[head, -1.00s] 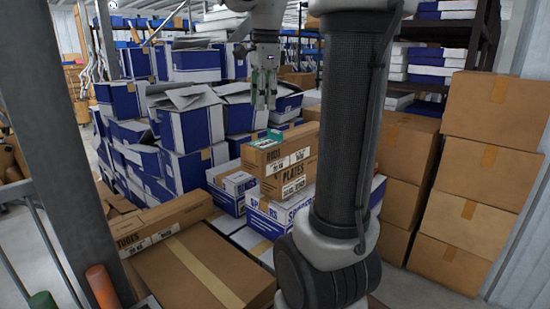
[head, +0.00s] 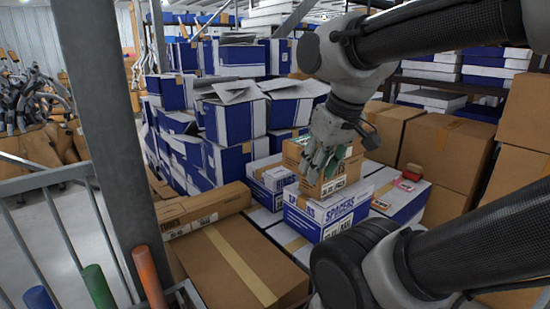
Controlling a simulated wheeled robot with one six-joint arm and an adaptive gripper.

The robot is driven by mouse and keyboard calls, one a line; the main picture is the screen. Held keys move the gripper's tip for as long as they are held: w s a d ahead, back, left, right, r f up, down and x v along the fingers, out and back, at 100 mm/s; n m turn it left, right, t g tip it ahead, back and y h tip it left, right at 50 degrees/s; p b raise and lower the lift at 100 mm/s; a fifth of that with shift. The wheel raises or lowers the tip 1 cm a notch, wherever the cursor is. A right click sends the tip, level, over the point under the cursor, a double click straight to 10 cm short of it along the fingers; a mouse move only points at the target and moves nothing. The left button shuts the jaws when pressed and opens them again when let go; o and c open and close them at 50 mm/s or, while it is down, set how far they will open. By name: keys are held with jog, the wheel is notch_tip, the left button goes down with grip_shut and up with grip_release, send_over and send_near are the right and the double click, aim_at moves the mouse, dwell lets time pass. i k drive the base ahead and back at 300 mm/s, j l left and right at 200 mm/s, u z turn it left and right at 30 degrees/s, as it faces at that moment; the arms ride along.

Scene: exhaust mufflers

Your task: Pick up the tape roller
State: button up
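My gripper (head: 320,163) hangs fingers-down in front of and over the stacked brown cartons (head: 348,180). Its fingers are small and blend with the cartons behind, so I cannot tell how far they are parted. A teal item (head: 342,153) shows beside the fingers at the carton top, partly hidden by the gripper; its shape is unclear. A small red object (head: 411,173) sits on a blue-and-white box to the right, apart from the gripper. I cannot tell for certain which of these is the tape roller.
A blue-and-white SPACERS box (head: 335,215) stands in front of the cartons. A large flat carton (head: 235,262) lies at the front. A grey post (head: 110,130) and railing stand at left. Blue-and-white boxes (head: 235,130) pile behind; tall cartons (head: 445,150) stand at right.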

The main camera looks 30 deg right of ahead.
aim_at(414, 172)
jog(key=z, duration=1.05)
jog(key=i+l, duration=0.2)
jog(key=l, duration=0.15)
jog(key=i+l, duration=0.15)
jog(key=l, duration=0.2)
jog(key=i+l, duration=0.2)
jog(key=l, duration=0.15)
jog(key=i+l, duration=0.2)
jog(key=l, duration=0.2)
jog(key=i+l, duration=0.2)
jog(key=l, duration=0.15)
jog(key=i+l+u, duration=0.1)
jog(key=l, duration=0.25)
jog(key=i+l, duration=0.4)
jog(key=l, duration=0.35)
